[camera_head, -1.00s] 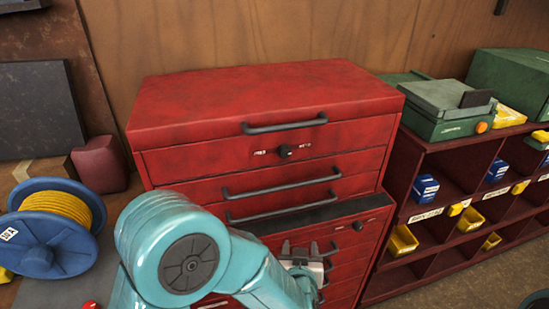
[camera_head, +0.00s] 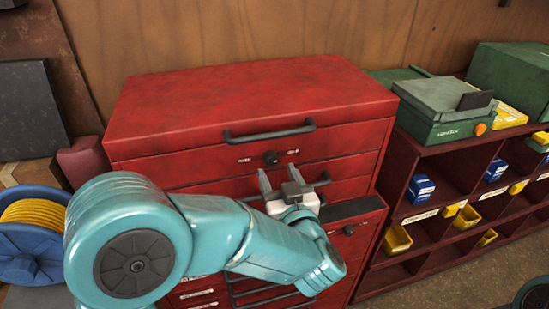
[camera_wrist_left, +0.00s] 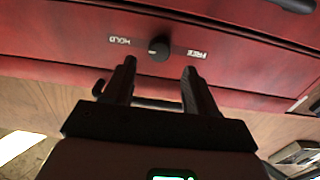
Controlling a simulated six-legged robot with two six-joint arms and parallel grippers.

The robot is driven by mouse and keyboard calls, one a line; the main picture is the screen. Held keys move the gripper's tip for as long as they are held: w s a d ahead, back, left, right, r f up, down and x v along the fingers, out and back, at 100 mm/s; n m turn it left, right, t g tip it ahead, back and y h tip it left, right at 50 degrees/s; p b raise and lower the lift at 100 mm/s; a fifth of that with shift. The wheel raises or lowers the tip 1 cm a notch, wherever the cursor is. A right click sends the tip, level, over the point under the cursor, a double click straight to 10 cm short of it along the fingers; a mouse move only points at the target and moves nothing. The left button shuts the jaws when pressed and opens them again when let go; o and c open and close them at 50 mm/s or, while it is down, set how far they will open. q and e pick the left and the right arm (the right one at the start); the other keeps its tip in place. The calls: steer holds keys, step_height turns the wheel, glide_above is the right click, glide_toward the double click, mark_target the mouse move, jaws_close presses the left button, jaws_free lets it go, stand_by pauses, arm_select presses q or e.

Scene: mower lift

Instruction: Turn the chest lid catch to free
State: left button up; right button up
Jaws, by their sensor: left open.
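The red tool chest (camera_head: 250,100) stands against the wooden wall. Its lid catch is a small dark round knob (camera_head: 270,158) on the front, below the lid handle. In the left wrist view the knob (camera_wrist_left: 159,48) sits between the printed words HOLD (camera_wrist_left: 120,41) and FREE (camera_wrist_left: 197,54), which appear upside down. I cannot tell which word the knob points to. My left gripper (camera_head: 279,172) is open and empty, just below and in front of the knob. In the left wrist view its fingertips (camera_wrist_left: 159,66) straddle the knob's line, apart from it. My right gripper is not in view.
Dark bar handles (camera_head: 270,133) stick out from the chest front. A red shelf (camera_head: 430,150) with blue and yellow bins stands at the right, with a green case (camera_head: 445,112) on top. A blue cable reel (camera_head: 30,255) is at the left.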

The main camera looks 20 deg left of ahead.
mark_target(272, 161)
arm_select(q)
steer(key=x, duration=0.3)
steer(key=shift+w+f+p, duration=0.15)
steer(key=shift+w+p, duration=0.15)
steer(key=shift+w+a, duration=0.15)
steer(key=shift+a, duration=0.15)
steer(key=shift+w, duration=0.3)
steer(key=shift+s, duration=0.1)
steer(key=c, duration=1.1)
steer(key=shift+o, duration=0.2)
